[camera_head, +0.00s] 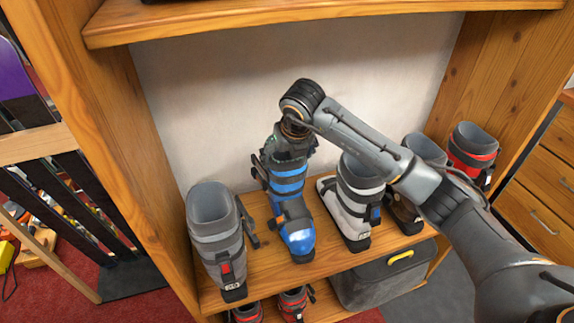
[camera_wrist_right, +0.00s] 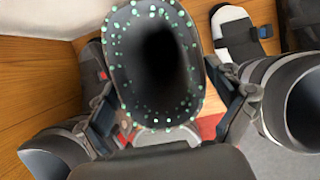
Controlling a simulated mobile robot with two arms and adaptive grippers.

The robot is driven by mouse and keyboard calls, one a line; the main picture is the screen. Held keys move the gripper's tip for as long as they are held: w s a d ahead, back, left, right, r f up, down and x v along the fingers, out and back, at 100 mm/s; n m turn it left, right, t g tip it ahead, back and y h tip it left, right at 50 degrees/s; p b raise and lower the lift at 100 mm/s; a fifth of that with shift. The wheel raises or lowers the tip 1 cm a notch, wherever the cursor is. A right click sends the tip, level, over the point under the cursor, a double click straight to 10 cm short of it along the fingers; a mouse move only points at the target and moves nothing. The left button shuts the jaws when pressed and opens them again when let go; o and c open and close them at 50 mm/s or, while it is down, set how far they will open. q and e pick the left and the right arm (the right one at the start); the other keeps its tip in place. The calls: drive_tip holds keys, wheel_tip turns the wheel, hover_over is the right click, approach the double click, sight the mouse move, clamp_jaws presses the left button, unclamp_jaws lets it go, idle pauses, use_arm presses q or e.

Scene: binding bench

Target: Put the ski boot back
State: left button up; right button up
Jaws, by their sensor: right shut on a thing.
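A blue ski boot (camera_head: 297,226) with dark straps is upright in the gap between a grey boot and a white boot on the middle shelf (camera_head: 262,265). My right gripper (camera_head: 288,146) comes down from above and is shut on the boot's upper cuff. In the right wrist view the boot's dark opening with a green-speckled rim (camera_wrist_right: 155,60) lies between the fingers of my right gripper (camera_wrist_right: 167,118). The boot's toe points to the shelf front. I cannot tell whether its sole touches the shelf. My left gripper is not in view.
The grey boot (camera_head: 217,235) stands left and the white boot (camera_head: 348,212) close right. A red boot (camera_head: 472,150) stands at the far right. An upper shelf board (camera_head: 300,15) overhangs. Below are red boots (camera_head: 293,302) and a dark grey case (camera_head: 380,278).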

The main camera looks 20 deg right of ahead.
wheel_tip(320, 180, down, 2)
drive_tip(key=shift+f, duration=0.15)
drive_tip(key=o, duration=1.5)
drive_tip(key=shift+f, duration=0.15)
drive_tip(key=shift+c, duration=0.2)
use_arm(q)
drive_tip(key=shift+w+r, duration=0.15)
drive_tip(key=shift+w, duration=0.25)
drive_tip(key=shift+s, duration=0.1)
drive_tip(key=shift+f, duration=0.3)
use_arm(e)
drive_tip(key=v, duration=1.2)
drive_tip(key=shift+a, duration=0.1)
